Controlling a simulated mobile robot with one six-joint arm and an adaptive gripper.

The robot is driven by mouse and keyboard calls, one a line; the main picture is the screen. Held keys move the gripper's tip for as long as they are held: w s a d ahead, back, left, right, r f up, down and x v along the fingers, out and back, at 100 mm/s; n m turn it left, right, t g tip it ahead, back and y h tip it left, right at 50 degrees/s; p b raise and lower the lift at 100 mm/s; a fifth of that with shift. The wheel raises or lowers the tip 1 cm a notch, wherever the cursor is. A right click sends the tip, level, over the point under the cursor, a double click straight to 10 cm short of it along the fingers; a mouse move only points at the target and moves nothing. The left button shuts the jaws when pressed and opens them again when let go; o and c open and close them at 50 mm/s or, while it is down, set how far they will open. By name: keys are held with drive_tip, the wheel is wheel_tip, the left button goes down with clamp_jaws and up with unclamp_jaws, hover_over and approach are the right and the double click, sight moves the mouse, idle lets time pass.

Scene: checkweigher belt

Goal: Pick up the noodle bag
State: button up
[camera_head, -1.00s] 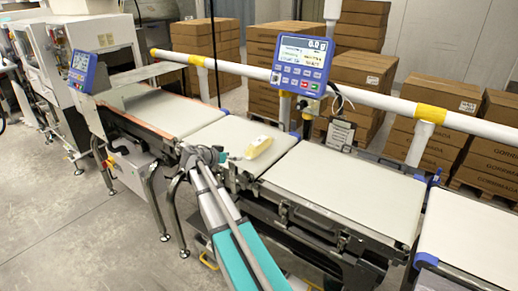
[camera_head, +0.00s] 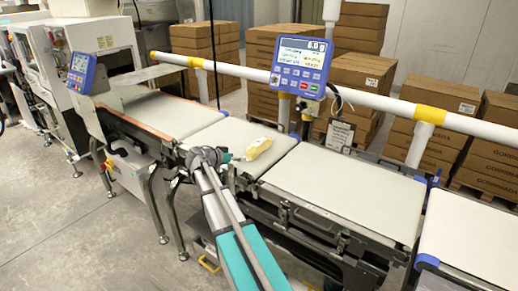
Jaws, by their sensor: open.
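The noodle bag (camera_head: 258,148) is a small pale yellow pack lying on the short weighing belt (camera_head: 222,136), near its right end. My gripper (camera_head: 230,157) is at the front edge of that belt, just left of the bag and low beside it. The jaws are open and small in this view. A narrow gap seems to lie between the fingertips and the bag; whether they touch is hard to tell.
A long belt (camera_head: 345,193) continues to the right, and another belt (camera_head: 165,113) leads in from the left; both are bare. A blue display unit (camera_head: 300,68) stands behind the bag. A white rail (camera_head: 370,100) and stacked cartons (camera_head: 360,80) are at the back.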

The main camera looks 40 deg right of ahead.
sight(246, 155)
drive_tip(key=shift+b+x, duration=0.7)
drive_tip(key=shift+x, duration=1.85)
drive_tip(key=shift+s+d+r, duration=0.1)
drive_tip(key=shift+r, duration=0.1)
drive_tip(key=c, duration=1.1)
drive_tip(key=shift+c, duration=0.2)
drive_tip(key=shift+r, duration=0.25)
wheel_tip(246, 155, up, 18)
drive_tip(key=p, duration=1.8)
drive_tip(key=shift+f, duration=0.2)
